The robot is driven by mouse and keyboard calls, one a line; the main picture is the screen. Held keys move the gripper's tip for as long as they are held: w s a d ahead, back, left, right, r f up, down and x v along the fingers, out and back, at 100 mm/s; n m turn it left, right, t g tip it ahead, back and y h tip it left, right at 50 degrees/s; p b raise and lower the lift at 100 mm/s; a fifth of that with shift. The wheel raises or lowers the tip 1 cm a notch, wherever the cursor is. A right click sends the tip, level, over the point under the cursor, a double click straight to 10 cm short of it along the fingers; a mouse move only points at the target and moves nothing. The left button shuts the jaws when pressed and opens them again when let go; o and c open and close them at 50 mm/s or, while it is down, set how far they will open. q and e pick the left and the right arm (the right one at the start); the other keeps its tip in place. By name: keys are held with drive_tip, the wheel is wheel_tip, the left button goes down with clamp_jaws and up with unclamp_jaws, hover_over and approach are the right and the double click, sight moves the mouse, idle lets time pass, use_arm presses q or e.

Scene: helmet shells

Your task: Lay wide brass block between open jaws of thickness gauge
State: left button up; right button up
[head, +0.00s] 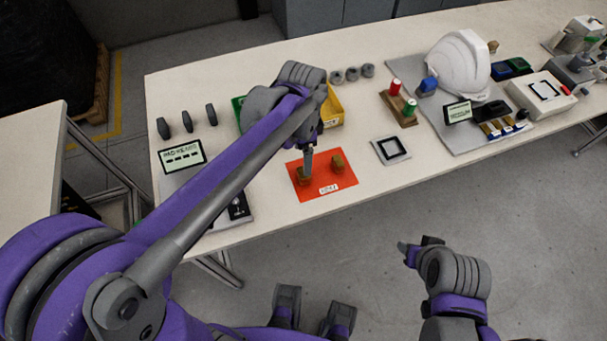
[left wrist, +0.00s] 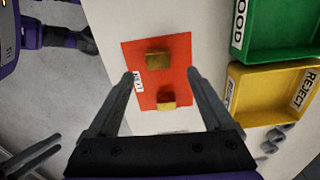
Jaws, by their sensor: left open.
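Two brass blocks stand apart on an orange mat (head: 314,196). The left block (head: 302,180) looks the wider one; it is the upper block in the left wrist view (left wrist: 158,60). The other block (head: 338,162) is the lower one there (left wrist: 166,99). My left gripper (head: 308,176) is over the mat by the left block, open and empty; its fingertips (left wrist: 162,76) are apart in the wrist view. A dark device (head: 239,207), perhaps the thickness gauge, is partly behind my left arm; its jaws cannot be made out. My right gripper (head: 405,248) hangs off the table front.
A display (head: 182,156) stands at the table's left. Behind the mat are a green GOOD bin (left wrist: 280,32) and a yellow REJECT bin (left wrist: 272,92). A black-framed square plate (head: 391,149) lies right of the mat. A white helmet shell (head: 459,64) stands farther right.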

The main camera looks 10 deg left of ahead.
use_arm(q)
drive_tip(key=f, duration=0.8)
drive_tip(key=shift+s+d+f+b, duration=0.15)
drive_tip(key=shift+d+b, duration=0.05)
drive_tip(key=shift+b, duration=0.1)
clamp_jaws()
